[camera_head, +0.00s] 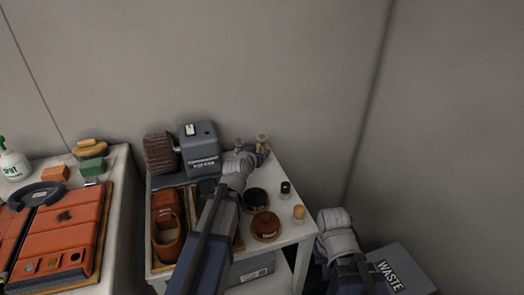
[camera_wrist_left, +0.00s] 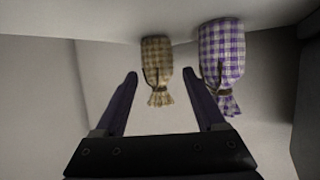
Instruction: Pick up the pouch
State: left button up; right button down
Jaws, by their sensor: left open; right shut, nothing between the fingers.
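Two checked cloth pouches stand at the far right of the white table. The tan pouch (camera_head: 262,141) is on the right and the purple pouch (camera_head: 239,146) on the left. The left wrist view is upside down; the tan pouch (camera_wrist_left: 156,55) lies ahead between the fingertips, and the purple pouch (camera_wrist_left: 222,50) is outside the right-hand finger. My left gripper (camera_head: 264,153) is open and empty, close in front of the tan pouch; it also shows in the wrist view (camera_wrist_left: 160,77). My right gripper (camera_head: 319,254) is low beside the table, mostly hidden by its pale wrist.
A grey machine (camera_head: 199,148) with a brown brush stands left of the pouches. An orange shoe (camera_head: 168,232) is at left. A grey waste bin (camera_head: 403,266) is at lower right, near the wall.

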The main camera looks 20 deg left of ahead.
aim_at(260, 149)
pick_arm(q)
jog(key=b+x, duration=0.1)
jog(key=x, duration=0.4)
jog(key=shift+w+d+b, duration=0.1)
jog(key=shift+d+b, duration=0.1)
jog(key=shift+b, duration=0.15)
jog(key=shift+r, duration=0.1)
jog(key=c, duration=1.1)
notch_tip(260, 149, up, 23)
jog(key=p, duration=2.3)
jog(key=shift+r, duration=0.2)
